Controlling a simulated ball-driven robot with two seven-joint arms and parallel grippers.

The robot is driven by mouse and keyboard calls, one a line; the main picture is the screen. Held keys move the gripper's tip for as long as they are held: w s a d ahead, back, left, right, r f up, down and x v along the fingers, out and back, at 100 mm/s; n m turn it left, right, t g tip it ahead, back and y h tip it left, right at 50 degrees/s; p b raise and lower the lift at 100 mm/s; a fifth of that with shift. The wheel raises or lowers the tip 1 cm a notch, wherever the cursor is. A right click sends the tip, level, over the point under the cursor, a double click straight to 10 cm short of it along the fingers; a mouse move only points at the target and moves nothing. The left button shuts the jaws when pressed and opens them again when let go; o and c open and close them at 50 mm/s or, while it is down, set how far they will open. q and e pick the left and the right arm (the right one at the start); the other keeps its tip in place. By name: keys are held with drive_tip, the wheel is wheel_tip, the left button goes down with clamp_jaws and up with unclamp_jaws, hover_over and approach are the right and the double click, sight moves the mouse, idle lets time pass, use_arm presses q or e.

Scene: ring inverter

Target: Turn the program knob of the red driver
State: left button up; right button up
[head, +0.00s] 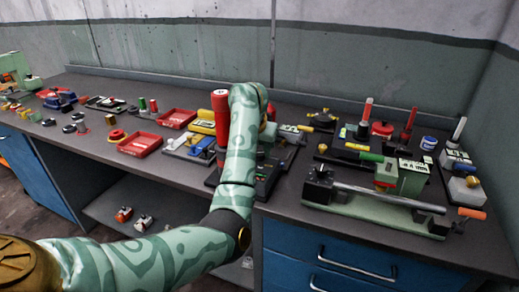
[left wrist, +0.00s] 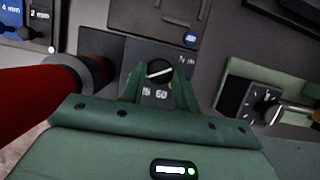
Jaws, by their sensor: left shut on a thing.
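The red driver (head: 221,118) stands upright on the bench, just left of my left arm in the head view. Its thick red body (left wrist: 35,100) also fills the left side of the left wrist view. The program knob (left wrist: 159,70) is round and dark with a white pointer line, on a dark panel with white markings, "60" below it. My left gripper (left wrist: 160,88) has its green fingers on either side of the knob and is shut on it. In the head view my arm hides the knob. My right gripper is in neither view.
Another knob (left wrist: 264,108) sits on a box to the right in the left wrist view. A green fixture with a long bar (head: 375,205) lies right of my arm. Red trays (head: 139,144) and small parts stand left. The bench's front strip is mostly clear.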

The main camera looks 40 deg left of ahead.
use_arm(q)
drive_tip(key=n, duration=0.2)
drive_tip(key=n+y, duration=0.1)
drive_tip(key=shift+d+f+n+g, duration=0.1)
drive_tip(key=shift+d+n+g, duration=0.1)
drive_tip(key=shift+n+g, duration=0.2)
drive_tip(key=shift+w+d+n+g+y+b, duration=0.1)
drive_tip(key=shift+n+g+y+b, duration=0.15)
drive_tip(key=shift+n, duration=0.65)
drive_tip(key=shift+w+n+g+y+b, duration=0.15)
drive_tip(key=shift+n+y+b, duration=0.2)
drive_tip(key=shift+n, duration=0.55)
drive_tip(key=shift+s, duration=0.1)
drive_tip(key=o, duration=1)
drive_tip(key=shift+c, duration=0.2)
